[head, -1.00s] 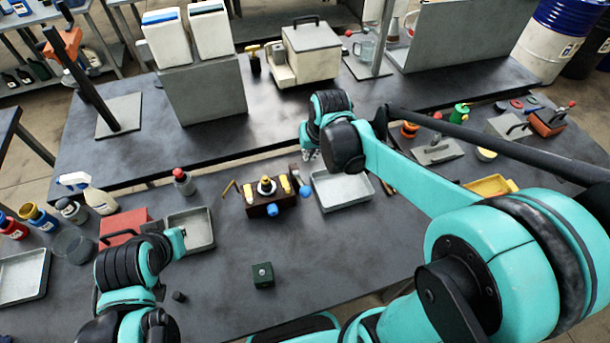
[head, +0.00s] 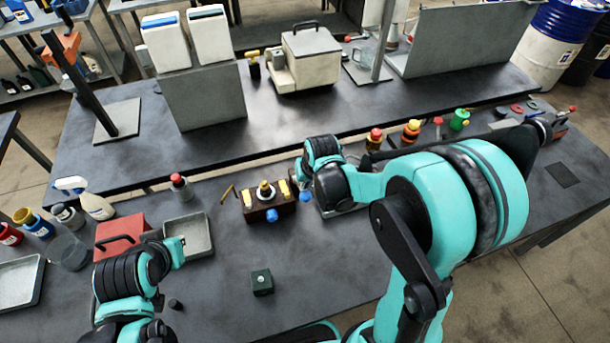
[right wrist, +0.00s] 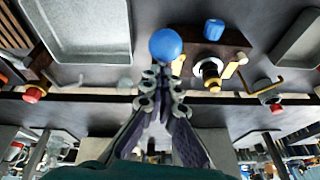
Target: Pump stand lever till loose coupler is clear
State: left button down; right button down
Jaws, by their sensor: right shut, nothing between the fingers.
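A dark brown block stand (head: 270,208) with a brass and black fitting (head: 265,190) on top and yellow parts stands mid-table. A thin brass lever (head: 228,192) sticks up at its left end; it also shows in the right wrist view (right wrist: 266,86). A blue knob (head: 272,215) is on its front. A round blue knob (right wrist: 166,44) is at its other end. My right gripper (right wrist: 160,82) is shut and empty, its tips close to this round knob; contact is unclear. I cannot tell which part is the loose coupler. My left gripper (head: 178,250) is by a grey tray, its fingers unclear.
A grey tray (head: 205,240) and red toolbox (head: 122,232) are left of the stand. A dark green box (head: 262,282) stands in front. Another tray (right wrist: 85,40) is partly hidden beneath my right arm. Bare tabletop lies between stand and green box.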

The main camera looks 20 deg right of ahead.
aim_at(309, 200)
jog(key=shift+w, duration=0.1)
jog(key=shift+f, duration=0.1)
jog(key=shift+s+f+t+b, duration=0.4)
jog(key=shift+s+t+b, duration=0.1)
jog(key=shift+b, duration=0.25)
jog(key=s+f+t+b, duration=0.1)
jog(key=b, duration=0.2)
jog(key=s+f+t+b, duration=0.1)
jog(key=f+t+b, duration=0.1)
jog(key=shift+f+b, duration=0.3)
jog(key=shift+b, duration=0.1)
jog(key=shift+s+f+b, duration=0.3)
jog(key=shift+f+b, duration=0.2)
jog(key=shift+b, duration=0.1)
jog(key=shift+s+f+b, duration=0.25)
jog(key=shift+f+b, duration=0.25)
jog(key=shift+b, duration=0.1)
jog(key=shift+s+f, duration=0.1)
jog(key=shift+s, duration=0.05)
